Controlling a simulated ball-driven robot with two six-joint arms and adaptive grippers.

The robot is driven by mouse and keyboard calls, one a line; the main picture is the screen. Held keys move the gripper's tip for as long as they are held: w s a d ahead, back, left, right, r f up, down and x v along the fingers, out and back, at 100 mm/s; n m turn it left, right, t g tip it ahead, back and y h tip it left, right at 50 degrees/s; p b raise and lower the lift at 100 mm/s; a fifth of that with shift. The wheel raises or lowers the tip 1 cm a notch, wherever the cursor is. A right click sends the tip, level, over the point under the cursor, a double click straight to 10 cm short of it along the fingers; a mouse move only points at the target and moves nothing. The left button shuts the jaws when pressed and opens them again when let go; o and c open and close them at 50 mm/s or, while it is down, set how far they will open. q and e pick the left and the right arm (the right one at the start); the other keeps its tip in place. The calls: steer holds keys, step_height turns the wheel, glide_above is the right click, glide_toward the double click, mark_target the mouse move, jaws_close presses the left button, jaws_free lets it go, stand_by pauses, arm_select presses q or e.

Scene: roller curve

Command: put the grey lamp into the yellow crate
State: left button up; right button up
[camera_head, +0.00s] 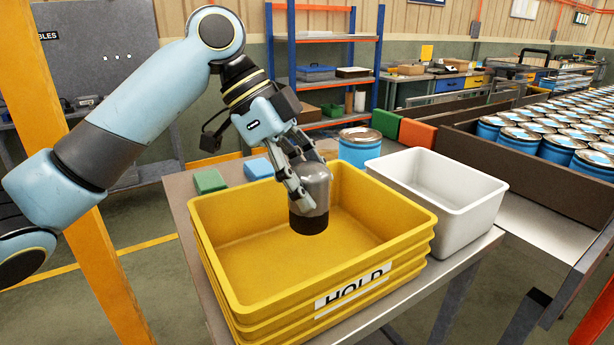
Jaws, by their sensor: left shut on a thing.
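The grey lamp (316,187) has a rounded grey body and a dark base. My left gripper (304,193) is shut on it from the upper left, with its fingers along the lamp's sides. The lamp hangs roughly upright over the inside of the yellow crate (225,277). Its dark base shows against the crate's floor and far wall; I cannot tell its exact height above the floor. The crate is empty in the parts that show and has a HOLD label on its front. My right gripper is not in view.
A white bin (455,204) stands right of the crate on the grey table (462,252). A blue tin (359,148), a green block (209,181) and a blue block (258,168) lie behind. Green (385,123) and orange (417,133) blocks sit near a conveyor with many blue tins.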

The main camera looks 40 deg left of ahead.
mark_target(307, 224)
arm_select(q)
step_height(307, 224, down, 6)
steer(key=b, duration=0.2)
steer(key=shift+r+b, duration=0.2)
steer(key=shift+b, duration=0.2)
steer(key=shift+f+b, duration=0.35)
steer(key=shift+f, duration=0.45)
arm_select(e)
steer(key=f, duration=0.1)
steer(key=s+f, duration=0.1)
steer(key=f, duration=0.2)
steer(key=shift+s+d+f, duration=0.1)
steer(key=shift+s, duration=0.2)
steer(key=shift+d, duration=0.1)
arm_select(q)
steer(key=o, duration=1.3)
